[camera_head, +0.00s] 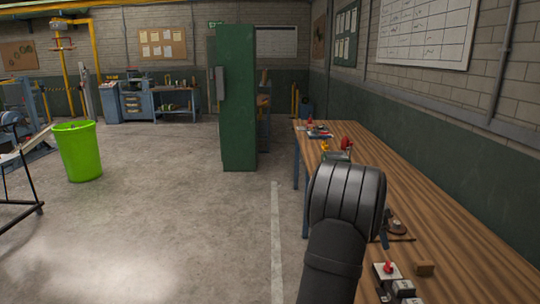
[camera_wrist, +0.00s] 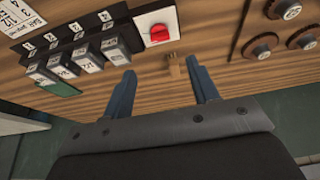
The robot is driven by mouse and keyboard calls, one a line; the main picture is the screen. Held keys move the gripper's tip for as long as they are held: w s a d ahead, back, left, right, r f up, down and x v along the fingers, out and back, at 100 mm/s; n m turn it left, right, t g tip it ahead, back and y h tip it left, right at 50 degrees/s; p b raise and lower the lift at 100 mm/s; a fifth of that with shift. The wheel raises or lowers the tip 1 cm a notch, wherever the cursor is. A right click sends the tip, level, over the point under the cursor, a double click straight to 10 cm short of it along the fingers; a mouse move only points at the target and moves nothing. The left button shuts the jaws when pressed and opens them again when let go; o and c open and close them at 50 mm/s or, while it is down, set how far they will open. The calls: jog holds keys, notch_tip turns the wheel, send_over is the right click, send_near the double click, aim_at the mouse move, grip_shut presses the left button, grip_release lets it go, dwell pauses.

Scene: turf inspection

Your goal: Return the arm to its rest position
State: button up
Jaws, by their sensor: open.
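My gripper (camera_wrist: 163,92) shows in the wrist view with its two blue-grey fingers apart and nothing between them. The fingers cannot be made out clearly there.
A red knob on a white plate (camera_wrist: 157,30), labelled dark blocks (camera_wrist: 87,58) and round brown discs (camera_wrist: 265,47) are on the table. A green cabinet (camera_head: 240,100) stands beyond it. A green bin (camera_head: 78,152) stands on open floor at left.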

send_near(389, 264)
jog(key=x, duration=0.8)
jog(key=shift+f, duration=0.2)
jog(key=shift+r+n+t, duration=0.15)
jog(key=shift+n+t, duration=0.15)
jog(key=shift+n, duration=0.4)
jog(key=n, duration=0.2)
jog(key=n+t, duration=0.1)
jog(key=n, duration=0.1)
jog(key=n+t, duration=0.1)
jog(key=n, duration=0.1)
jog(key=shift+s+d+y, duration=0.1)
jog(key=shift+s+y, duration=0.15)
jog(key=shift+y, duration=0.15)
jog(key=v, duration=1.2)
jog(key=shift+r, duration=0.2)
jog(key=shift+f, duration=0.1)
jog(key=x, duration=1.2)
jog(key=shift+f, duration=0.2)
jog(key=shift+w+m+g, duration=0.15)
jog(key=shift+m+g, duration=0.25)
jog(key=shift+m, duration=0.8)
